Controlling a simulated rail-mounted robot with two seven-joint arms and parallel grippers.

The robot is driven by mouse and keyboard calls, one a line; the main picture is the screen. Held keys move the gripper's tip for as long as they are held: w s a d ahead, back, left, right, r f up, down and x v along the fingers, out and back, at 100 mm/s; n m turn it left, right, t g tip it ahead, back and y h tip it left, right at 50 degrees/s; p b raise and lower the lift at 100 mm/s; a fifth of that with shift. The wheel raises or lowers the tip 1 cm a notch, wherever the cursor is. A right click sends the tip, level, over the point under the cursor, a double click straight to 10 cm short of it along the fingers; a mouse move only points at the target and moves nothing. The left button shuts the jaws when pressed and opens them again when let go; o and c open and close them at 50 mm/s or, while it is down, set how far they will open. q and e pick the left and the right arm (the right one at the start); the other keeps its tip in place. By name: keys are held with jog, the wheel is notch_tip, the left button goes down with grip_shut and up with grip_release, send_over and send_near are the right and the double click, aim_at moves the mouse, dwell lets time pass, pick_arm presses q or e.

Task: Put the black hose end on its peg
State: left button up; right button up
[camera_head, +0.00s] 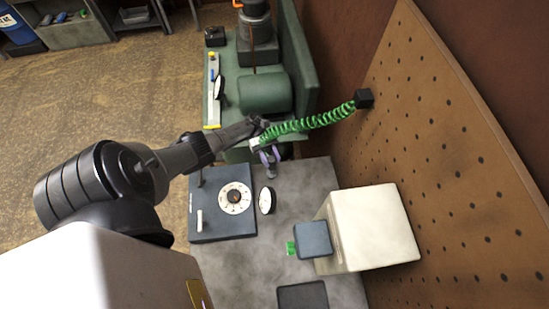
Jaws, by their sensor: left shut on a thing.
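My left gripper (258,124) is shut at the near end of a green coiled hose (310,122). The held hose end is too small and covered by the fingers to see its colour. The hose runs up to the right to a black block (364,98) at the brown pegboard (440,140). The gripper is above the gap between the green machine and the grey table. I cannot make out which peg belongs to the hose end. My right gripper is not in view.
The grey table (285,262) holds a dark box with a round dial (222,208), a white-faced gauge (266,200) and a cream box (374,228). A purple part (270,158) shows below the gripper. A green machine (265,92) stands behind.

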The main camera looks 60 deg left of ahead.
aim_at(271, 165)
pick_arm(q)
jog(key=shift+f+b, duration=1.75)
jog(key=shift+f, duration=0.8)
jog(key=shift+a+f+b, duration=0.1)
jog(key=shift+b, duration=0.3)
jog(key=shift+b, duration=0.3)
jog(key=shift+f+b, duration=0.25)
jog(key=shift+b, duration=0.15)
jog(key=shift+f+b, duration=0.35)
jog(key=shift+b, duration=0.05)
